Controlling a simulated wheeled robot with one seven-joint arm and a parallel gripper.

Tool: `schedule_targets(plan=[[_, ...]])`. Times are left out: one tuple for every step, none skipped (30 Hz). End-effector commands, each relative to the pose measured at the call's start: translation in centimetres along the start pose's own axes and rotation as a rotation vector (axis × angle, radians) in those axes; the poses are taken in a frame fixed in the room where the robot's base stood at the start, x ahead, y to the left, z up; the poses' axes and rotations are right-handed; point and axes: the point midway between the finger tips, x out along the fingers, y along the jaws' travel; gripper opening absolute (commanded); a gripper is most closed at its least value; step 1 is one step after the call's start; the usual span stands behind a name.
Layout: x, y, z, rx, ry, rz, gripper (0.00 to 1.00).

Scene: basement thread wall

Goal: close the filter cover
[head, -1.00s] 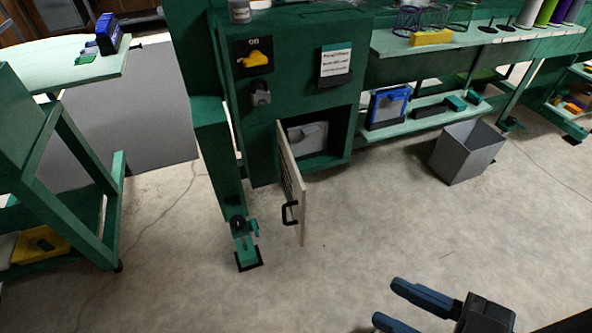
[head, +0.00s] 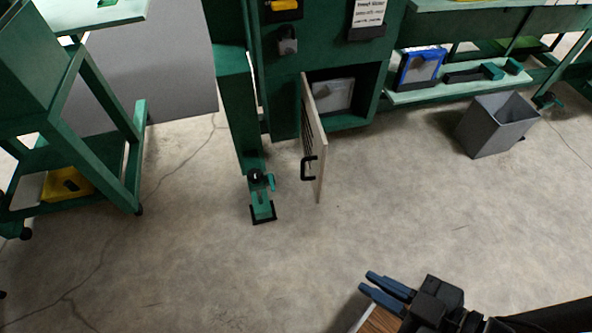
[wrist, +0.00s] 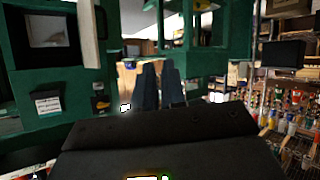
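The filter cover (head: 317,150) is a pale hinged panel with slats and a black handle (head: 309,168). It stands wide open, swung out from the left side of the green cabinet's lower opening (head: 343,117). A light grey filter (head: 334,94) sits inside. My gripper (head: 364,281) is at the bottom of the head view, well apart from the cover, over bare floor. Its two dark fingers are narrowly apart and empty. In the wrist view, which looks upside down, my gripper (wrist: 159,66) has a small gap between the fingers; the cover's edge (wrist: 88,22) shows at upper left.
A green post with a foot clamp (head: 262,205) stands left of the cover, close to it. A grey bin (head: 495,125) is at the right. A green cart (head: 125,165) stands at the left. The concrete floor (head: 220,275) in front is clear.

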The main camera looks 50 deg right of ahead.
Motion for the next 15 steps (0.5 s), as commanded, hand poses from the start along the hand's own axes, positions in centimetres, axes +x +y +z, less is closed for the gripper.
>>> schedule_targets(plan=[[2.6, -0.7, 2.8, -0.054, -0.052, -0.011, 0.05], [3.8, -1.0, 4.2, -0.087, -0.088, -0.015, 0.03], [5.3, -1.4, 6.1, -0.130, -0.136, -0.017, 0.00], [6.4, -1.6, 7.4, -0.164, -0.171, -0.016, 0.00], [7.6, -1.7, 8.6, -0.198, -0.206, -0.012, 0.00], [9.1, -1.8, 10.1, -0.244, -0.251, -0.005, 0.00], [10.2, -1.9, 11.2, -0.279, -0.283, 0.002, 0.00], [11.3, -1.9, 12.2, -0.314, -0.316, 0.011, 0.00], [12.8, -1.9, 13.4, -0.360, -0.357, 0.028, 0.00], [13.9, -1.8, 14.2, -0.395, -0.387, 0.042, 0.00], [15.0, -1.6, 14.8, -0.429, -0.415, 0.059, 0.00], [16.4, -1.4, 15.6, -0.473, -0.452, 0.084, 0.00], [17.4, -1.2, 16.1, -0.507, -0.480, 0.105, 0.00], [18.5, -1.1, 16.4, -0.541, -0.504, 0.128, 0.00], [19.8, -0.7, 16.7, -0.585, -0.536, 0.164, 0.00]])
